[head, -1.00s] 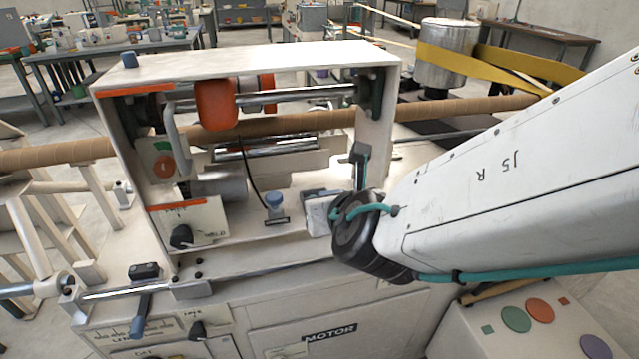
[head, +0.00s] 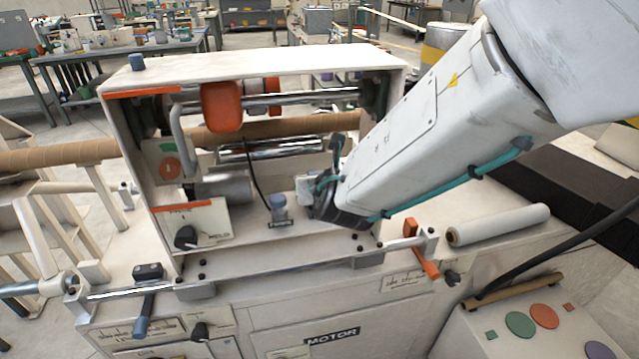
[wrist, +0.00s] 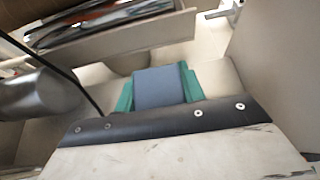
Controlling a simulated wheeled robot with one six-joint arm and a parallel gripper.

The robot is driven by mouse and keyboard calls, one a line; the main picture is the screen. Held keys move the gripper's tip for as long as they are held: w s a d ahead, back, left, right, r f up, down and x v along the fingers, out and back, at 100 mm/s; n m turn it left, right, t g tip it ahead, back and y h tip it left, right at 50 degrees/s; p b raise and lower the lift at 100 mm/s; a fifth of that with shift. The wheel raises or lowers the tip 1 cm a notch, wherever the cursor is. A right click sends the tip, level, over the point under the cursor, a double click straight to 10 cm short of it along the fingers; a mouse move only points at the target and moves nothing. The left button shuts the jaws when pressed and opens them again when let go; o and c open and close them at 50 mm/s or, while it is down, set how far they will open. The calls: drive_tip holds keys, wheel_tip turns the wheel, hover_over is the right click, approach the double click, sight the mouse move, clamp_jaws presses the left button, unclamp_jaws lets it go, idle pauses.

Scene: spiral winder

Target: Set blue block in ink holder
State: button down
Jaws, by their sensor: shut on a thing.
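The blue block (wrist: 158,87) is between the teal finger pads of my gripper (wrist: 160,92) in the wrist view. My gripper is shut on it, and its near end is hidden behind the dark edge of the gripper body. In the head view my gripper (head: 305,188) is inside the machine's open bay, toward the right; the block cannot be made out there. A small blue-grey knobbed piece (head: 279,206) with a dark label stands on the bay's shelf, left of my gripper. I cannot tell whether it is the ink holder.
The white machine frame (head: 260,62) encloses the bay above and at the sides. An orange roller (head: 222,106), a brown tube (head: 240,131) and a grey cylinder (head: 225,188) lie close behind and left. A thin black cable (head: 256,178) hangs in the bay. Some shelf is clear.

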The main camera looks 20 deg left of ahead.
drive_tip(key=c, duration=0.8)
unclamp_jaws()
drive_tip(key=shift+s+d+f, duration=0.1)
drive_tip(key=shift+f, duration=0.4)
drive_tip(key=shift+c, duration=0.2)
drive_tip(key=shift+r, duration=0.1)
